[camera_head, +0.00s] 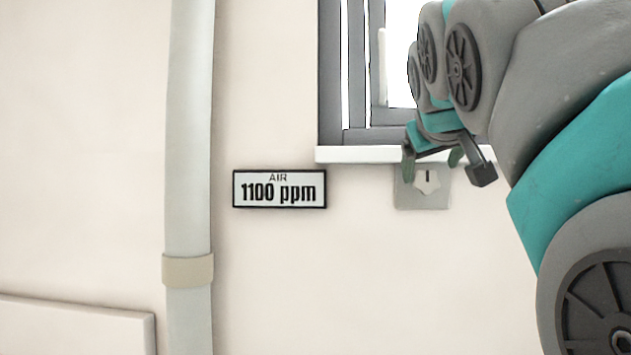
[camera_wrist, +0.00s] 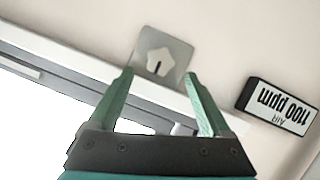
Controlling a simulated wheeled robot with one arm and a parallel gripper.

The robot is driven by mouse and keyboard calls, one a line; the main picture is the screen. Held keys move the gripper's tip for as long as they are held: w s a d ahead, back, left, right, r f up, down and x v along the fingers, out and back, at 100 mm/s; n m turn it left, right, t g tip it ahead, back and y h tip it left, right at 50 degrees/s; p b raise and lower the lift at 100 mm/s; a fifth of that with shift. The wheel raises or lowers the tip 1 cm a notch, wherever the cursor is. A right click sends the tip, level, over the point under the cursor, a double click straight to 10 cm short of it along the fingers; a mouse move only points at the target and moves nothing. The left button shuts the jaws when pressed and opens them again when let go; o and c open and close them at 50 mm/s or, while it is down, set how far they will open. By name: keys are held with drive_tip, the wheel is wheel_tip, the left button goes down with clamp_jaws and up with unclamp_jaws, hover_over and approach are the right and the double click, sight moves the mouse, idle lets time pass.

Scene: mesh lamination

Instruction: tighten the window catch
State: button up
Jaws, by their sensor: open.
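A white five-sided knob (camera_head: 427,184) with a short dark mark sits on a square grey plate (camera_head: 403,203) on the wall, just below the window sill. The mark points up in the head view. The knob (camera_wrist: 158,60) and plate (camera_wrist: 181,48) also show in the wrist view. My gripper (camera_head: 431,165) is open and empty in front of the plate's upper part. In the wrist view its two green fingertips (camera_wrist: 159,76) are spread to either side of the knob in the picture. I cannot tell whether they touch anything.
The grey-framed window (camera_head: 357,137) has a white sill (camera_head: 350,154) that juts out above the plate. A sign (camera_head: 279,189) reading "AIR 1100 ppm" hangs left of the plate. A vertical pipe (camera_head: 189,130) stands farther left. The wall below the plate is clear.

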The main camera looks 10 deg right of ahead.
sight(427, 180)
drive_tip(key=x, duration=0.6)
drive_tip(key=shift+s, duration=0.1)
clamp_jaws()
idle(0.5)
